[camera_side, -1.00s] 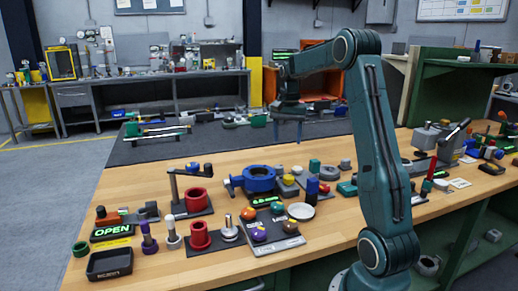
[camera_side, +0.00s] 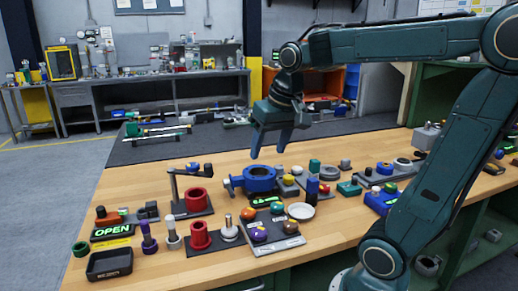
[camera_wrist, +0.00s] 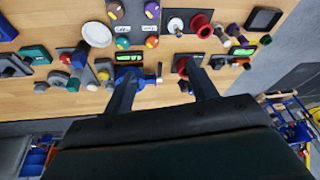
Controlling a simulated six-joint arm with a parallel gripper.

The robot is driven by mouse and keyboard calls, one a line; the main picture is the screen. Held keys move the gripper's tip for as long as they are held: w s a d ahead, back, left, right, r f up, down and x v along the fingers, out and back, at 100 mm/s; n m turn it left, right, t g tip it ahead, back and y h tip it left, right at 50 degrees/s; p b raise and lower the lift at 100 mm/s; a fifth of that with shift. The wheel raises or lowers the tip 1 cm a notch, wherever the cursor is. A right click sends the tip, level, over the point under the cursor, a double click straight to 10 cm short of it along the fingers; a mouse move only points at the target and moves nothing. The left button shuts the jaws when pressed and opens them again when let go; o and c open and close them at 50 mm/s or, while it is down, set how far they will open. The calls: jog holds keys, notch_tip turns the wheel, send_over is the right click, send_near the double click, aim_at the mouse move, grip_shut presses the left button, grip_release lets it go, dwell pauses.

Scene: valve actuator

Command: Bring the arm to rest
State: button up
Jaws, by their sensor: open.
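My gripper (camera_side: 269,146) is in the side view above the bench, pointing down, over the back part of the workspace near the blue ring valve (camera_side: 259,179). Its two blue fingers are apart with nothing between them. In the wrist view the two fingers (camera_wrist: 162,72) also stand apart, with bench wood and parts of the fixtures showing beyond them. The blue valve body lies below the fingers and is not touched in the side view.
The wooden bench (camera_side: 225,258) carries a red ring fixture (camera_side: 197,200), a black tray (camera_side: 109,264), a green OPEN sign (camera_side: 111,231), a white dish (camera_side: 301,211) and several knobs and pegs. The air above the bench's left half is clear.

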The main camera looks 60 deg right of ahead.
jog(key=s+a+f+n+t, duration=0.1)
jog(key=s+a+f+n, duration=0.1)
jog(key=s+a+n, duration=0.1)
jog(key=s+a+f+n+t+y, duration=0.1)
jog(key=s+a+n, duration=0.2)
jog(key=s+a, duration=0.2)
jog(key=shift+s+a+f, duration=0.35)
jog(key=shift+s, duration=0.25)
dwell(0.5)
